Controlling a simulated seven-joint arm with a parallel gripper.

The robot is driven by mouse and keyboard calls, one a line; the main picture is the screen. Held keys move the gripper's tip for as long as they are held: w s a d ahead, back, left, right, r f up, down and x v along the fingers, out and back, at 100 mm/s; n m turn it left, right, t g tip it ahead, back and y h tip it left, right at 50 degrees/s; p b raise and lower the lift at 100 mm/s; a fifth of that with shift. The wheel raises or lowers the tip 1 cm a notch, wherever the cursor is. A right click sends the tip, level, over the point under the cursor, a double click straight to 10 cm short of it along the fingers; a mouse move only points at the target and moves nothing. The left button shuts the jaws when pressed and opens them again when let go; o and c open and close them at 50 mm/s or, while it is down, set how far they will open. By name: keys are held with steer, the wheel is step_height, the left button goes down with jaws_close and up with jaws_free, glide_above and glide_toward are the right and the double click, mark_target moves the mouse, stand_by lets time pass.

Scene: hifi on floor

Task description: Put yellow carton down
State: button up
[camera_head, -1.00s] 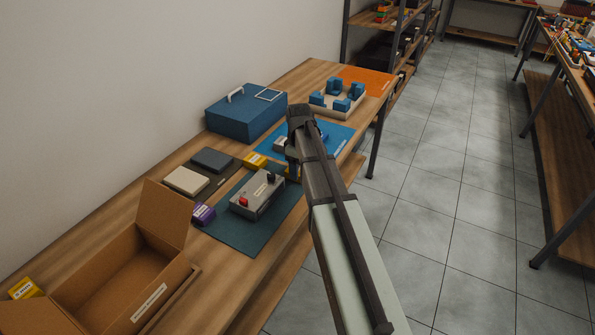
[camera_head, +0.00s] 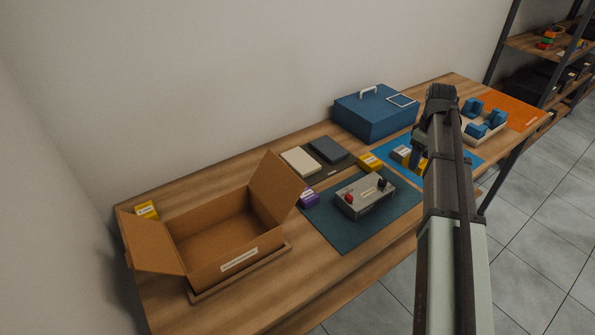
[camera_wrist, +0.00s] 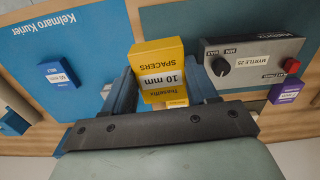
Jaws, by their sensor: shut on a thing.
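A yellow carton (camera_wrist: 158,62) labelled "10 mm SPACERS" is between the two fingers of my gripper (camera_wrist: 163,86) in the wrist view. The gripper is shut on it, above the table. In the head view my gripper (camera_head: 420,160) is over the blue mat (camera_head: 452,160), and only a bit of the held carton (camera_head: 423,166) shows past my arm. A second yellow carton (camera_head: 370,162) lies on the table left of the blue mat. A third yellow carton (camera_head: 147,210) stands behind the open cardboard box.
A grey device (camera_head: 363,195) with knobs sits on a dark green mat (camera_head: 340,237), with a purple carton (camera_head: 309,198) beside it. The open cardboard box (camera_head: 215,245) is at left. A blue case (camera_head: 375,115) stands behind; a small blue-white carton (camera_wrist: 57,76) lies on the blue mat.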

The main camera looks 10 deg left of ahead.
steer(key=w+a+n, duration=0.2)
steer(key=a+n, duration=0.7)
steer(key=a, duration=2.6)
steer(key=s+a+n, duration=0.2)
steer(key=s+a, duration=0.1)
steer(key=a, duration=0.6)
steer(key=s+a+n, duration=0.2)
steer(key=s+a, duration=0.1)
steer(key=a, duration=0.6)
steer(key=s+a+f+n, duration=0.1)
steer(key=s+a+n, duration=0.1)
steer(key=s+a, duration=0.45)
steer(key=s+a+n, duration=0.2)
steer(key=s+a, duration=0.2)
steer(key=a, duration=0.6)
steer(key=shift+s+d+f, duration=0.1)
steer(key=shift+f, duration=4.45)
steer(key=shift+f, duration=0.15)
steer(key=o, duration=1.1)
steer(key=shift+c, duration=0.2)
